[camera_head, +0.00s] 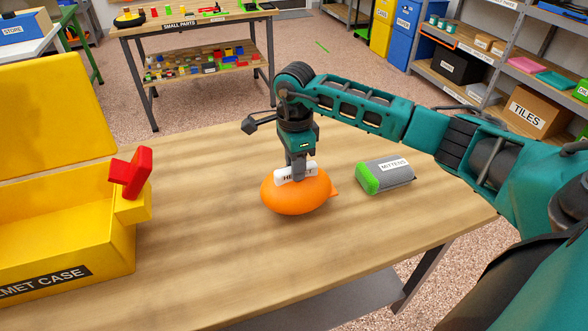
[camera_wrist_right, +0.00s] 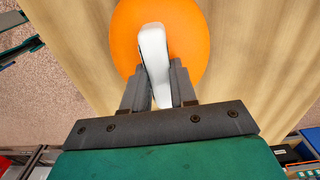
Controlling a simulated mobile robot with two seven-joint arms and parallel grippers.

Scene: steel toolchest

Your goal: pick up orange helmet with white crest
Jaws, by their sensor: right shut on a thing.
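The orange helmet (camera_head: 296,195) rests on the wooden table, with its white crest (camera_head: 283,177) on top. My right gripper (camera_head: 297,169) comes down from above and is shut on the crest. In the right wrist view the crest (camera_wrist_right: 154,50) stands between the two fingers of the gripper (camera_wrist_right: 157,84), with the orange helmet (camera_wrist_right: 190,35) beyond it. The lower part of the helmet hides where it meets the table, so a small lift cannot be told. My left gripper is not in view.
A yellow helmet case (camera_head: 60,240) with its lid up and a red latch (camera_head: 131,172) stands at the left of the table (camera_head: 220,255). A grey and green mittens pack (camera_head: 385,175) lies right of the helmet. Bare wood lies between case and helmet.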

